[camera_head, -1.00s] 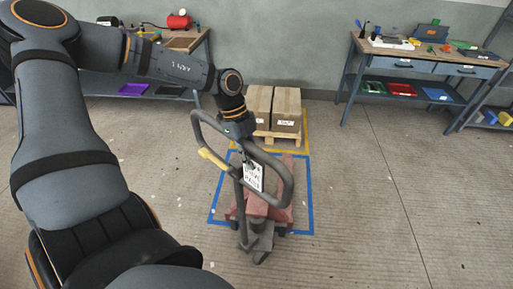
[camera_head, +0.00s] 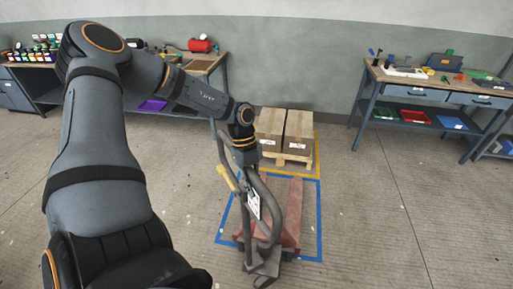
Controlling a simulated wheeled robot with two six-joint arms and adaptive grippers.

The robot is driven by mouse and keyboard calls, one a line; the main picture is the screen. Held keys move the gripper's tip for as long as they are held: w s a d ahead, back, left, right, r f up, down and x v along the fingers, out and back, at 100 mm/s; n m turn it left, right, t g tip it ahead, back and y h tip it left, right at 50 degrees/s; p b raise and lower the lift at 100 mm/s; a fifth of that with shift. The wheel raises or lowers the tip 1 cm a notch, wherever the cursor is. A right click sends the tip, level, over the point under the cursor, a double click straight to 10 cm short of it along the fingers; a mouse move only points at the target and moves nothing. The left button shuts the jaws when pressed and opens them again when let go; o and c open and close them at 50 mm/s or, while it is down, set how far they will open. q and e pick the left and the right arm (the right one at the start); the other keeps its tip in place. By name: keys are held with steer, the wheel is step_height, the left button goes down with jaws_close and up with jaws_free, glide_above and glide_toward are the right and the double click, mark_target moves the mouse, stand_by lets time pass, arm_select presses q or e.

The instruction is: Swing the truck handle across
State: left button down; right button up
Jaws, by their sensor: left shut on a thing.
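The pallet truck has a dark grey looped handle (camera_head: 262,213) with a yellow lever (camera_head: 228,178) and a white label plate (camera_head: 253,203). Its red forks (camera_head: 292,212) point away from me inside a blue floor outline. The handle stands upright and is turned, so its loop shows nearly edge-on. My left gripper (camera_head: 246,162) is at the top of the handle and shut on it; the fingertips are partly hidden by the wrist and handle. My right gripper is out of view.
Two cardboard boxes (camera_head: 285,130) stand on a wooden pallet (camera_head: 287,157) within a yellow floor outline beyond the forks. A workbench (camera_head: 432,88) stands at the right, another (camera_head: 207,66) behind my left arm. The floor right of the truck is clear.

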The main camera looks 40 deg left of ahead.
arm_select(q)
steer(key=shift+w+a+r, duration=0.2)
steer(key=shift+w+r, duration=0.05)
